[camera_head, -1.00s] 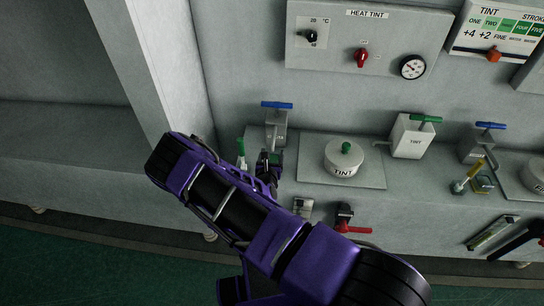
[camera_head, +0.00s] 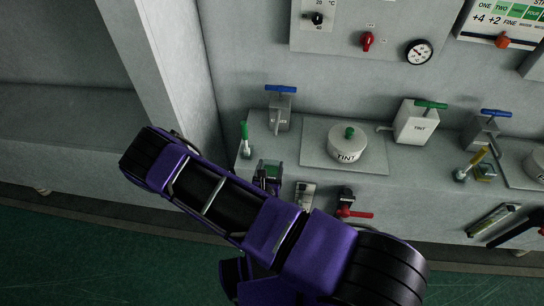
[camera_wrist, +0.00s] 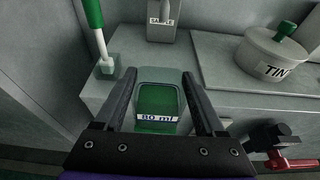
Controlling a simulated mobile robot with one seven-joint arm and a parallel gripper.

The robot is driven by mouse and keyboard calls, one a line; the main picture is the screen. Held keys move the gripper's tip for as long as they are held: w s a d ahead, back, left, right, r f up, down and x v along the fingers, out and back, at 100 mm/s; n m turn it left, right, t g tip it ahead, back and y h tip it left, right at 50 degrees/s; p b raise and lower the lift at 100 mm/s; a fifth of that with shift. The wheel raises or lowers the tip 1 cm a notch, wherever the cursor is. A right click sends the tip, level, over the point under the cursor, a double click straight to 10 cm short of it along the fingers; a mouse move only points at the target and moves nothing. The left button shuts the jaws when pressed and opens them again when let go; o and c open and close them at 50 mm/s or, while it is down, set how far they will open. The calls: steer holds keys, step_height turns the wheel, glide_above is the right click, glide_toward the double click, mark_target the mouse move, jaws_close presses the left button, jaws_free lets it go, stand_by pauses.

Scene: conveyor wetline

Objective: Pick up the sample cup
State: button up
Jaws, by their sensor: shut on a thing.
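The sample cup (camera_wrist: 160,100) is a clear, square-sided cup with green inside and a label reading "80 ml". In the wrist view it sits between the two dark fingers of my gripper (camera_wrist: 163,98), which is shut on it. In the head view the cup (camera_head: 271,171) shows small and green at my gripper (camera_head: 268,176), in front of the bench edge and left of the TINT pot. My arm hides part of the area below it. I cannot tell whether the cup touches anything beneath it.
A blue-handled dispenser marked SAMPLE (camera_wrist: 161,21) is behind the cup. The lidded TINT pot (camera_head: 348,148) stands to the right. A red-handled valve (camera_head: 350,209) juts from the bench front.

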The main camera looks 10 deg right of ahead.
mark_target(269, 175)
steer(key=shift+s+a, duration=0.3)
steer(key=shift+s, duration=0.6)
steer(key=shift+s+a, duration=0.25)
steer(key=shift+s, duration=0.65)
steer(key=shift+s+a, duration=0.3)
steer(key=shift+s, duration=0.6)
